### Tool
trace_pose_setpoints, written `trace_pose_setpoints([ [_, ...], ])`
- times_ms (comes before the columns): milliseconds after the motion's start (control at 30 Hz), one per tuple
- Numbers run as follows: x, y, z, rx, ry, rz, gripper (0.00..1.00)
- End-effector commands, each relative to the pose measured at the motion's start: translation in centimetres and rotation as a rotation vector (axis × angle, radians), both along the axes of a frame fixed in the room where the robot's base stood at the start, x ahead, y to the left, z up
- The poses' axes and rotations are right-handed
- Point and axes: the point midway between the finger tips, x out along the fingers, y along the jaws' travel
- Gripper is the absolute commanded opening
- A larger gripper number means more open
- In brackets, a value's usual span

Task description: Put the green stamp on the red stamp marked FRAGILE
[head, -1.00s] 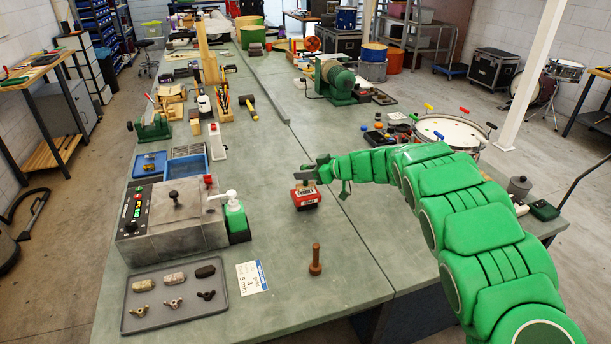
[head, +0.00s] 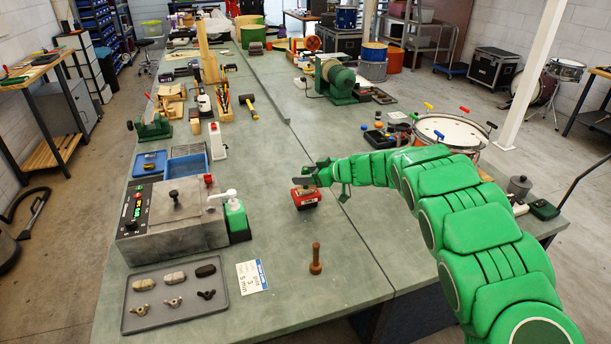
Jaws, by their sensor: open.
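The red stamp marked FRAGILE (head: 306,201) sits on the bench near its middle, with its label facing me. My gripper (head: 305,178) is open, just above and behind the red stamp, and its grey finger overlaps the stamp's top in the picture. I cannot tell whether they touch. A small pale-green patch shows at the top of the red stamp, too small and partly covered to identify. A dark green block (head: 544,210) lies at the bench's right edge; I cannot tell whether it is the green stamp.
A brown wooden peg (head: 316,259) stands in front of the red stamp. A green-based pump bottle (head: 236,218), a grey control box (head: 172,219) and a tray of small parts (head: 136,322) are at left. A drum (head: 450,131) stands at right.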

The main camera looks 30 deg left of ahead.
Motion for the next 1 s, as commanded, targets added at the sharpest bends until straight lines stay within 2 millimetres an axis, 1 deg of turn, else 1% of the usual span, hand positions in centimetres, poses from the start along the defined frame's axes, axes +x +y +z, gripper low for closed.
trace_pose_setpoints([
  [133,0.1,-0.9,0.5,-0.001,-0.002,-0.001,0.6],
  [267,0.1,-2.4,1.3,0.0,-0.003,-0.001,0.6],
  [600,0.1,-7.8,3.4,-0.001,-0.002,-0.003,0.6],
  [700,0.0,-9.1,4.0,0.0,0.0,-0.001,0.6],
  [833,0.1,-10.4,4.4,0.0,-0.001,-0.002,0.6],
  [1000,0.1,-11.0,4.7,0.0,-0.001,-0.001,0.6],
])
